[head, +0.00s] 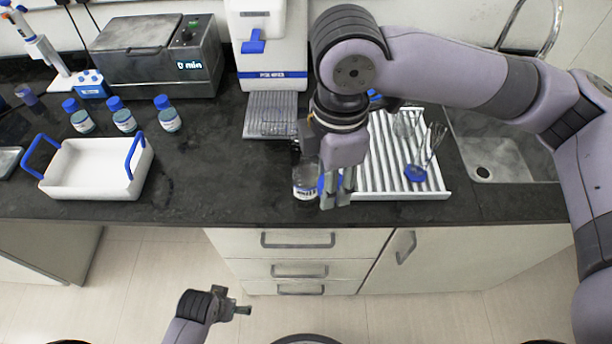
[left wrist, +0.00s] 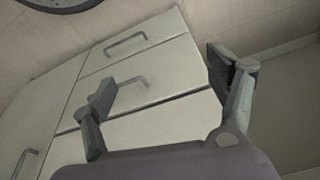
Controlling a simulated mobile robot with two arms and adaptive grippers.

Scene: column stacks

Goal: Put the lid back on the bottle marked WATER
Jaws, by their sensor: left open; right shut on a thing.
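A clear bottle (head: 306,188) with a white and blue label stands upright near the front edge of the dark counter. Its top shows no blue lid, and its label is too small to read. My right gripper (head: 336,196) points down just right of the bottle. It is shut on a blue lid (head: 321,184), which is partly hidden by the fingers; I cannot tell whether it touches the bottle. My left gripper (head: 240,304) is low in front of the cabinet, away from the counter. In the left wrist view its fingers (left wrist: 160,84) are apart and empty.
Several blue-capped bottles (head: 123,117) stand behind a white tray with blue handles (head: 95,187) at left. A ribbed white drainer (head: 385,190) holding glassware is close right of my right gripper, beside a sink (head: 500,160). A water dispenser (head: 270,50) stands behind. Counter left of the bottle is clear.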

